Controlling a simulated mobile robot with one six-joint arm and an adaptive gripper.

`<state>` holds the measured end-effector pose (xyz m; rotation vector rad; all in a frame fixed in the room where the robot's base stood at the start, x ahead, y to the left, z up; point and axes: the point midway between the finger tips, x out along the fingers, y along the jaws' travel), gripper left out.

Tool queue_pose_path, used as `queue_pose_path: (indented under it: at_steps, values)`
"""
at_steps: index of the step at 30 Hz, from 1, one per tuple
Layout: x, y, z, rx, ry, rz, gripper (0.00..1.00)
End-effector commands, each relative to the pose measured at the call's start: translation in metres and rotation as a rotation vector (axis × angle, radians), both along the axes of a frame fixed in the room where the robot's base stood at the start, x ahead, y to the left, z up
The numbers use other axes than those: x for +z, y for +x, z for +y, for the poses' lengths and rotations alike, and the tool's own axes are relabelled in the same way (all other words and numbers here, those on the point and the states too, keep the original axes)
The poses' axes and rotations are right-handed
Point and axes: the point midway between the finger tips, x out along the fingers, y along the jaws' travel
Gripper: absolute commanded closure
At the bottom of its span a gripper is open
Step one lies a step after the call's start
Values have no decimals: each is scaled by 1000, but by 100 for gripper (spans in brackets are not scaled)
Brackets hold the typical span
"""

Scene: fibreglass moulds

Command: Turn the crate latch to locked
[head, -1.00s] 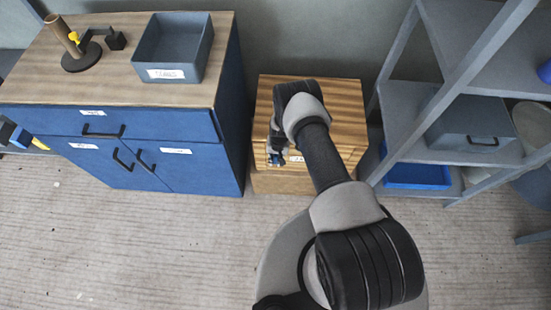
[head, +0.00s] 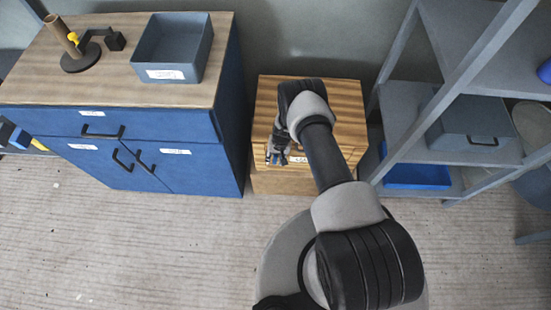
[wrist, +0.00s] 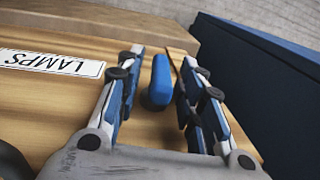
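The wooden crate (head: 345,105) stands on the floor between the blue cabinet and the grey shelf. Its front carries a white label reading LAMPS (wrist: 52,63). The crate latch (wrist: 160,82) is a short blue bar on the wooden front, seen in the wrist view. My gripper (wrist: 163,58) is open, with one finger on each side of the latch and a visible gap to each. In the head view my gripper (head: 277,152) is at the crate's front left, and the latch cannot be made out there.
The blue cabinet (head: 190,165) stands close on the left of the crate, with a grey open bin (head: 172,50) on top. The grey shelf (head: 410,110) on the right holds a blue tray (head: 415,175) and a lidded grey box (head: 470,135). The floor in front is clear.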

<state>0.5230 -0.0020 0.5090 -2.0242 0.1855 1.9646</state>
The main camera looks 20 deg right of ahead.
Motion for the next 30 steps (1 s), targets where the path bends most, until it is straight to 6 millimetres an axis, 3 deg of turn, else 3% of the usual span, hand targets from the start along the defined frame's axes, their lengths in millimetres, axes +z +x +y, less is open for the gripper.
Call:
queue_pose_path:
  at_steps: [10,24,30]
  values:
    - [10,-3,-1,1,1,6,65]
    - [100,-6,-13,0,1,2,65]
    - [117,-7,-15,1,0,4,65]
